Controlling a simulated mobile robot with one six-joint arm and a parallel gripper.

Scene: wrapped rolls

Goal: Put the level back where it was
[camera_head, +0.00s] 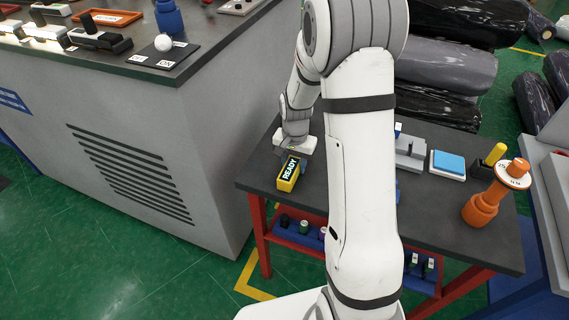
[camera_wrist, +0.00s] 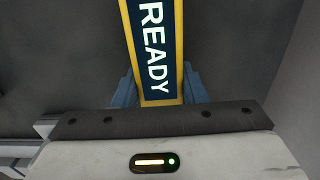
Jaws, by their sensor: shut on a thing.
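A yellow block (camera_head: 289,173) with a dark blue face lettered READY is at the left part of the dark worktable (camera_head: 330,222). My gripper (camera_head: 290,156) is shut on this block. In the wrist view the block (camera_wrist: 158,50) runs lengthwise away from the palm, between the two blue fingers of my gripper (camera_wrist: 158,90). The head view does not show clearly whether the block touches the tabletop. I see no bubble vial, so I cannot tell for sure that this block is the level.
A grey fixture (camera_head: 410,158), a blue-topped pad (camera_head: 448,164) and an orange stand (camera_head: 481,208) occupy the table's right side. My arm hides its middle. A grey counter (camera_head: 150,120) stands close on the left. Dark wrapped rolls (camera_head: 445,65) lie behind.

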